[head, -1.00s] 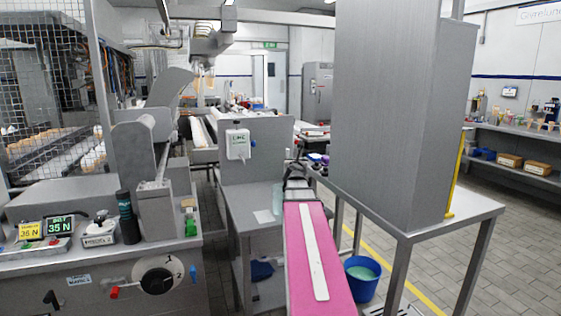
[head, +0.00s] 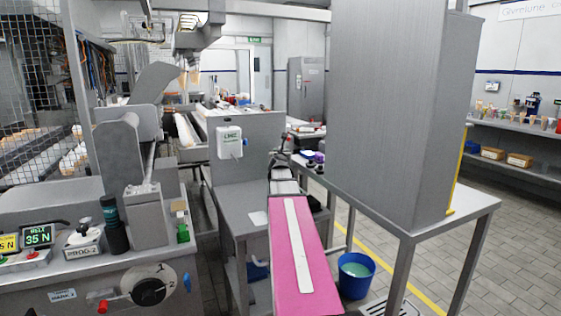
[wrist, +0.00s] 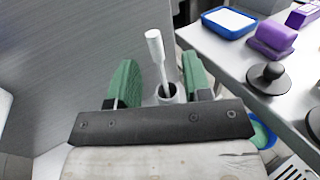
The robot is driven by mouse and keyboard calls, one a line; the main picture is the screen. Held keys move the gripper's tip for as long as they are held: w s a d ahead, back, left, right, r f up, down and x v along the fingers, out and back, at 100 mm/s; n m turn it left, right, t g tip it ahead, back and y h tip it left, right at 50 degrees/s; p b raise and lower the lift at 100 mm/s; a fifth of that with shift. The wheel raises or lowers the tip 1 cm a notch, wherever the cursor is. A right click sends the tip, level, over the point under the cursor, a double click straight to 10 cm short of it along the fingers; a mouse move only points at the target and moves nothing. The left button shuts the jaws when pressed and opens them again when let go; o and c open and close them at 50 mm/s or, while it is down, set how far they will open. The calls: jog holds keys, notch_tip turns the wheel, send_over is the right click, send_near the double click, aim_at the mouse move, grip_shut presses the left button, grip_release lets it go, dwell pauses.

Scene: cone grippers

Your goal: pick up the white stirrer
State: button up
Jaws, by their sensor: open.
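The white stirrer (wrist: 157,54) stands in a small pale cup (wrist: 170,94) in the wrist view, its knobbed top leaning a little left. My gripper (wrist: 159,64) is open, with one green-padded finger on each side of the stirrer in the picture. A gap shows between the stirrer and each finger. I cannot tell how far ahead of the fingertips the stirrer is. In the head view the stirrer cannot be made out, and my gripper is small and dark beyond my pink and white arm.
A large grey cabinet (head: 392,120) stands on the steel table to the right. In the wrist view, a blue tray (wrist: 229,29), a purple block (wrist: 273,36) and a black knobbed disc (wrist: 268,77) lie right of the cup. A blue bucket (head: 355,281) stands below.

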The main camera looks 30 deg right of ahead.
jog(key=shift+a+r+x, duration=0.1)
jog(key=shift+x, duration=1.25)
jog(key=shift+a+r+x, duration=0.15)
jog(key=shift+x, duration=1.15)
grip_shut()
